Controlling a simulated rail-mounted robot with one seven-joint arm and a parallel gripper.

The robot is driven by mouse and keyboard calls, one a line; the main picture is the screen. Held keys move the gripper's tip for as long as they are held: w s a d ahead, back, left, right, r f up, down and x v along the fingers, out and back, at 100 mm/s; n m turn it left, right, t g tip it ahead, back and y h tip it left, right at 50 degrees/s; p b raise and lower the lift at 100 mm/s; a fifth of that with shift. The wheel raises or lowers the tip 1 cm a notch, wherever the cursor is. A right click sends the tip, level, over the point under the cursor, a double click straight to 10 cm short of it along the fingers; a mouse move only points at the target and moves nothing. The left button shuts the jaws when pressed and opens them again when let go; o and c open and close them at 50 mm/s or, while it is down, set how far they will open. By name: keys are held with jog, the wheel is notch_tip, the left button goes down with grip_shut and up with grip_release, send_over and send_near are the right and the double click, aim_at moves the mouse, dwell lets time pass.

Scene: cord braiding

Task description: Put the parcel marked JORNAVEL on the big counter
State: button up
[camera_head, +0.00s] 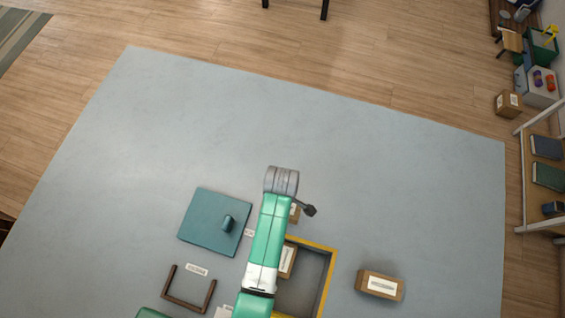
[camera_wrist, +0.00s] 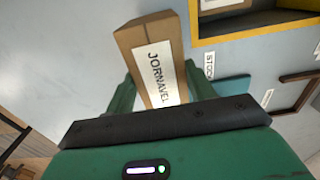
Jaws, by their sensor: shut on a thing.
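The cardboard parcel (camera_wrist: 127,41) has a white label reading JORNAVEL in the wrist view. My gripper (camera_wrist: 158,72) is shut on it, with one green finger on each side. In the head view a small part of this parcel (camera_head: 295,214) shows beside my arm; my gripper's fingers are hidden there. A large grey-blue surface (camera_head: 300,125) spreads below. I cannot tell whether it is the big counter, or whether the parcel touches it.
A yellow-rimmed box (camera_head: 329,272) holds another parcel (camera_head: 288,261). A labelled parcel (camera_head: 380,284) lies to its right. A teal panel with a handle (camera_head: 207,215) and a brown U-shaped frame (camera_head: 187,302) lie left. Shelves (camera_head: 522,180) stand far right. The surface's upper part is clear.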

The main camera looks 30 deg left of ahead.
jog(key=f, duration=0.1)
jog(key=f+b, duration=0.1)
jog(key=f, duration=0.1)
jog(key=shift+w+f+b, duration=0.3)
jog(key=shift+f+b, duration=0.1)
jog(key=shift+r, duration=0.15)
jog(key=o, duration=1)
jog(key=shift+o, duration=0.2)
notch_tip(320, 180, up, 12)
jog(key=p, duration=0.4)
